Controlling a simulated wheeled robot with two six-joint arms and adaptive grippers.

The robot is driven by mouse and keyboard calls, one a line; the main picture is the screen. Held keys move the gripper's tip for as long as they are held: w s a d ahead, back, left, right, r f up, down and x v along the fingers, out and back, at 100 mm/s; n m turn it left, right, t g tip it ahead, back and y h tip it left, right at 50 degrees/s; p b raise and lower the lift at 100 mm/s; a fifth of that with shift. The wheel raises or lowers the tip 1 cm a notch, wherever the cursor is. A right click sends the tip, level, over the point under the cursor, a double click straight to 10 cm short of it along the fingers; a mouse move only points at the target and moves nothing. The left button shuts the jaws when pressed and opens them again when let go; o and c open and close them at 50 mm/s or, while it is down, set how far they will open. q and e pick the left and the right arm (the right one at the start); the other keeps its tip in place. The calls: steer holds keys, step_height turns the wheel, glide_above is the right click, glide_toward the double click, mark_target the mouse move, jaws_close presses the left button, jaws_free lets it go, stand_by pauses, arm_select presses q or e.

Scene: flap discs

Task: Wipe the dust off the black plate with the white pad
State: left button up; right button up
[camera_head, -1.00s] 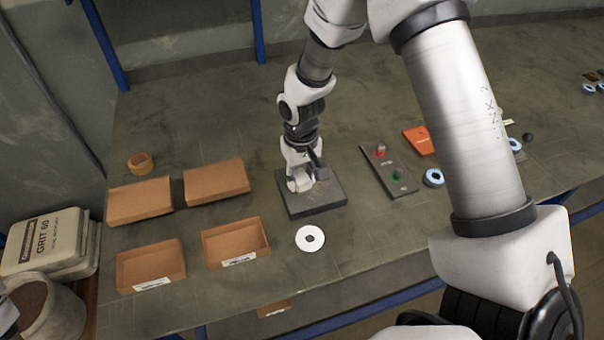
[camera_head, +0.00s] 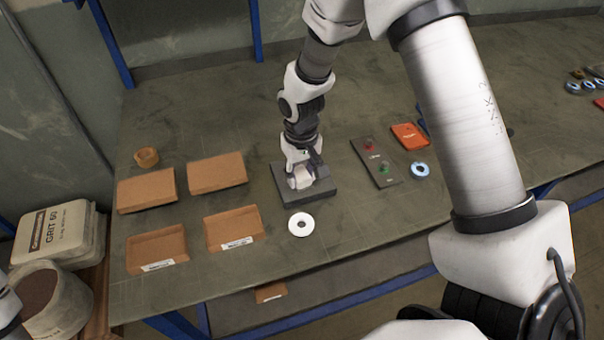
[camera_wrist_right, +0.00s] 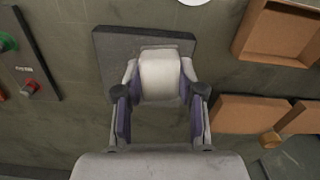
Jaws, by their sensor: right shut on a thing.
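The black plate (camera_head: 323,190) lies flat on the workbench in the middle of the head view. It also shows in the right wrist view (camera_wrist_right: 112,48), dark grey. My right gripper (camera_head: 301,181) points down over the plate, its fingers shut on the white pad (camera_wrist_right: 160,75). The pad is over the plate and looks to rest on it, though I cannot see the contact. The gripper and pad hide part of the plate. I cannot make out clear dust on the visible surface. My left gripper is not in view.
Cardboard trays (camera_head: 155,263) stand left of the plate. A white disc (camera_head: 301,224) lies at its front edge side. A panel with red and green knobs (camera_head: 378,167), an orange box (camera_head: 408,137) and a blue-rimmed disc (camera_head: 420,170) lie to the right. The bench behind the plate is clear.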

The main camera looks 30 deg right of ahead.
step_height(320, 180, up, 3)
steer(key=shift+s+a+r+p, duration=0.1)
steer(key=shift+s+p, duration=0.05)
steer(key=shift+p, duration=0.9)
steer(key=shift+r+p, duration=0.4)
